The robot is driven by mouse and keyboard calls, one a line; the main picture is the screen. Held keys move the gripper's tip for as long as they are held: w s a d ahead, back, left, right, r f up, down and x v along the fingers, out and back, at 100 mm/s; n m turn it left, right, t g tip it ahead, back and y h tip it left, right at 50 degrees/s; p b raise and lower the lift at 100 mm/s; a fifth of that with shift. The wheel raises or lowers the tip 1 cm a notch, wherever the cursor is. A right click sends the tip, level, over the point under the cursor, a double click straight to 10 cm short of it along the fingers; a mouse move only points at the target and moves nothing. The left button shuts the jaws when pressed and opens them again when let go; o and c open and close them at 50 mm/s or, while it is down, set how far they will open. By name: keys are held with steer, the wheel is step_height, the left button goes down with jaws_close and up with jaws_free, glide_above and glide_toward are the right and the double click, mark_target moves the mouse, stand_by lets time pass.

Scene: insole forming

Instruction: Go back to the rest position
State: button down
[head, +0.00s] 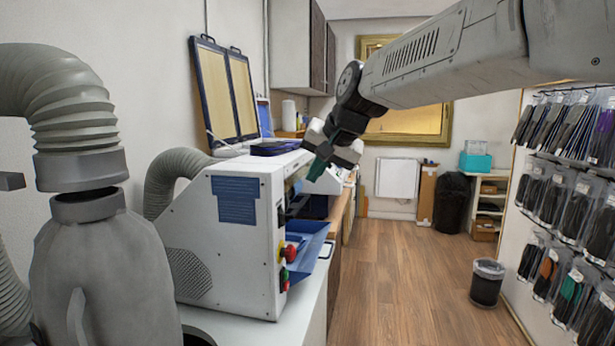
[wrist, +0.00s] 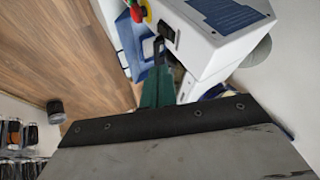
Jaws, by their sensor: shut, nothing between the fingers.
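My gripper (head: 317,169) shows in the head view at the end of my arm, which reaches in from the upper right. Its green fingers are shut with nothing between them. They are in front of the upper right side of a white machine (head: 240,245); I cannot tell whether they touch it. In the wrist view the green fingers of my gripper (wrist: 157,86) point toward the machine (wrist: 205,35). The machine has a red button (head: 290,253) and a blue tray (head: 308,250) on its right side.
A grey ribbed hose unit (head: 100,250) stands at the left. A wall rack of packaged insoles (head: 570,190) is at the right. A waste bin (head: 487,284) stands on the wooden floor (head: 410,275), which is otherwise mostly clear. A worktop with cabinets runs behind the machine.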

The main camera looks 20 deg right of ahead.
steer(key=s+f+n+g+h, duration=0.1)
steer(key=s+f+g, duration=0.1)
steer(key=s+f, duration=0.4)
steer(key=s+d+f+n+g, duration=0.1)
steer(key=s+f, duration=0.5)
steer(key=s, duration=1.1)
steer(key=s+d+f+n+g+h, duration=0.1)
steer(key=s+f+n+g, duration=0.2)
steer(key=s+f, duration=0.3)
steer(key=s, duration=0.5)
steer(key=shift+s+d+h, duration=0.15)
steer(key=shift+d+h, duration=0.05)
steer(key=shift+h, duration=0.1)
